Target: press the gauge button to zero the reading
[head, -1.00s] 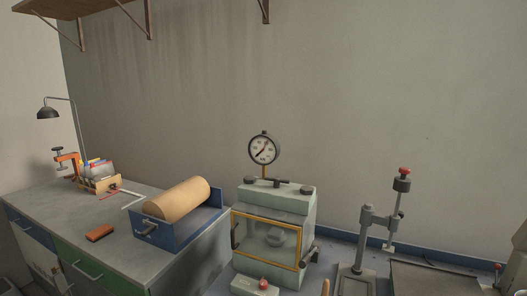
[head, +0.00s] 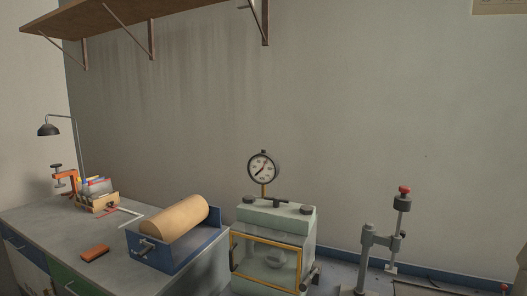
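A round dial gauge (head: 263,167) with a white face, black rim and dark needle stands on a short brass stem. It rises above a pale green cabinet (head: 275,218) with a yellow-framed glass door. I cannot tell whether this red cap is the gauge button. Neither of my grippers is in view.
A grey bench (head: 60,222) at left holds a blue tray (head: 170,258) with a tan roll (head: 174,216), an orange block (head: 95,252), an orange clamp (head: 64,180) and a desk lamp (head: 49,129). A wooden shelf (head: 110,15) hangs above on the wall.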

